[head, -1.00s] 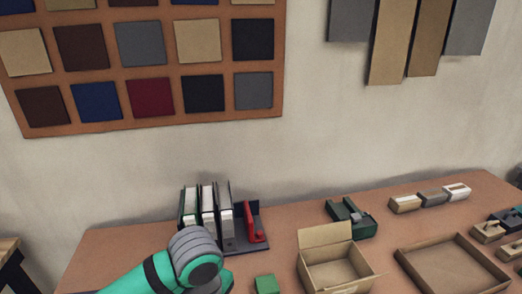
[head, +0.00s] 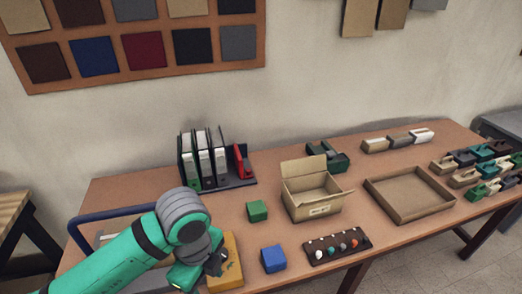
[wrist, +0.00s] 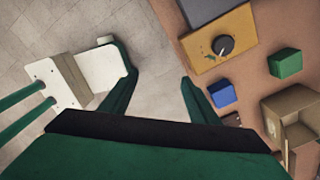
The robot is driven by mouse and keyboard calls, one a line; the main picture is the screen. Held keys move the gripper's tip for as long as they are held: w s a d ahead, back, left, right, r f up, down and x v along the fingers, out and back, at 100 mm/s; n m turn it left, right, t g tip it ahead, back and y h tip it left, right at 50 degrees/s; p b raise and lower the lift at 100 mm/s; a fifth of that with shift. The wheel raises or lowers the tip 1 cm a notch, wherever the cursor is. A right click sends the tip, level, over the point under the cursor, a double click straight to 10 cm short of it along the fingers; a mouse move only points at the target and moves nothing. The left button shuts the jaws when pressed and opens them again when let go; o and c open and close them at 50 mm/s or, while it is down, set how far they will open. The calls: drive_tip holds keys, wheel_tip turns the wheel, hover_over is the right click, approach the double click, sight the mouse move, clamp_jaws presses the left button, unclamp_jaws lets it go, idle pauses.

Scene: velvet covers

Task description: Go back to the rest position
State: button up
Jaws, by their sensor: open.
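My arm reaches in from the lower left of the head view, and my gripper (head: 196,274) is low at the table's front edge, beside a yellow block with a dark knob (head: 233,272). In the wrist view my gripper (wrist: 156,72) has its two green fingers spread wide, with only pale floor tiles between them. Nothing is held. The yellow block (wrist: 205,52) lies to the right of the fingers there, apart from them. In the head view the fingertips are partly hidden by the wrist.
A blue cube (head: 273,259) and green cube (head: 257,211) stand right of my gripper. Beyond are an open carton (head: 312,205), a shallow tray (head: 378,184), a knobbed strip (head: 337,247) and binders (head: 203,160). A blue rail (head: 120,214) passes behind my arm.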

drive_tip(key=w+d+r+n+t+h, duration=0.25)
drive_tip(key=w+d+r+h, duration=0.2)
drive_tip(key=d, duration=0.45)
drive_tip(key=w+d+r+n+t+h, duration=0.25)
drive_tip(key=w+d+t+h, duration=0.2)
drive_tip(key=d, duration=0.55)
drive_tip(key=w+d+r+n+t+h, duration=0.25)
drive_tip(key=w+d+r+h, duration=0.2)
drive_tip(key=d, duration=0.45)
drive_tip(key=s+a+f+n+t+y, duration=0.4)
drive_tip(key=s+f+n+y, duration=0.2)
drive_tip(key=f+n, duration=0.35)
drive_tip(key=s+a+f+n+t+y, duration=0.45)
drive_tip(key=f+n+y, duration=0.25)
drive_tip(key=f+n, duration=0.3)
drive_tip(key=s+a+f+m+g, duration=0.1)
drive_tip(key=s+a+f, duration=0.1)
drive_tip(key=s, duration=0.5)
drive_tip(key=s+a+f+m+g, duration=0.1)
drive_tip(key=s+a+f+m, duration=0.1)
drive_tip(key=s, duration=0.6)
drive_tip(key=s+a+f+m, duration=0.1)
drive_tip(key=s+a+f, duration=0.1)
drive_tip(key=s, duration=0.6)
drive_tip(key=shift+s+a+f+g+y, duration=0.25)
drive_tip(key=shift+a+g+y, duration=0.15)
drive_tip(key=shift+a, duration=0.2)
